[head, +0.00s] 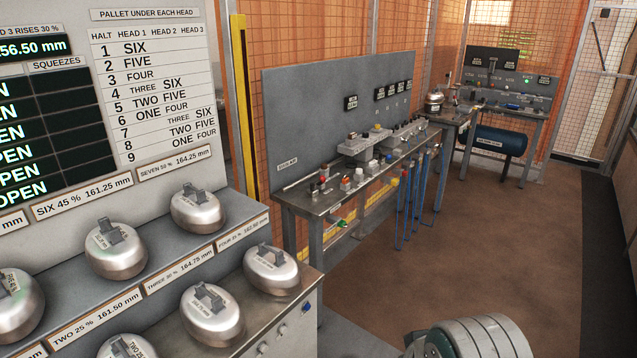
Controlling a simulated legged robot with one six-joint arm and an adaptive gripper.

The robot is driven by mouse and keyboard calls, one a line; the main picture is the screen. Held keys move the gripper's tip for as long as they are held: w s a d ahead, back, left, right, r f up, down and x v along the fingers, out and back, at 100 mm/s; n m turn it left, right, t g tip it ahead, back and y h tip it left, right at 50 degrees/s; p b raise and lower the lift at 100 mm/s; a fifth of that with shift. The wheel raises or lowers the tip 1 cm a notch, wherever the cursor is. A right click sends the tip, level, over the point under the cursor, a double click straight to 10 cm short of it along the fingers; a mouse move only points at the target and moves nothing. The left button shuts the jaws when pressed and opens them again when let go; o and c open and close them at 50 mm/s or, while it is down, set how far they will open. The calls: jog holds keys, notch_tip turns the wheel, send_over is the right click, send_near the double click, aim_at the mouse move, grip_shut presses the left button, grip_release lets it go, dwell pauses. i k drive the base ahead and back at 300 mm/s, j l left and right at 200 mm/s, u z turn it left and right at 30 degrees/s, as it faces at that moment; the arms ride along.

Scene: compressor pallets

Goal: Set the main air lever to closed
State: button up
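I cannot pick out the main air lever for certain; the labels on the benches are too small to read. The middle bench (318,205) carries a row of small fittings with red, white, yellow and green parts. A pale rod (304,180) slants at its left end, below a small white label (288,164) on the grey back panel. A far bench (545,107) has small controls, a lit green lamp, and a blue tank (500,141) beneath. My gripper is not in view; a grey ribbed rounded part, likely of my arm, shows at the bottom edge.
A stepped stand (235,207) at the left holds several silver domed weights with handles, below a chart board (152,75). Blue hoses (405,205) hang from the middle bench. A yellow post (243,110) stands behind. Brown floor (470,235) is clear at the right.

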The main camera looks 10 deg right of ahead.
aim_at(321, 179)
jog(key=i+l+z, duration=0.35)
jog(key=l, duration=0.15)
jog(key=i+l+z, duration=0.35)
jog(key=i+l, duration=0.2)
jog(key=i, duration=0.3)
jog(key=i+l, duration=0.2)
jog(key=i, duration=0.25)
jog(key=i+j+u, duration=0.15)
jog(key=i+u, duration=0.3)
jog(key=i+j+u, duration=0.1)
jog(key=u, duration=0.35)
jog(key=i+l+u, duration=0.15)
jog(key=i+u, duration=0.25)
jog(key=i+j+u, duration=0.15)
jog(key=i, duration=0.35)
jog(key=i+j+u, duration=0.15)
jog(key=i, duration=0.35)
jog(key=j, duration=0.1)
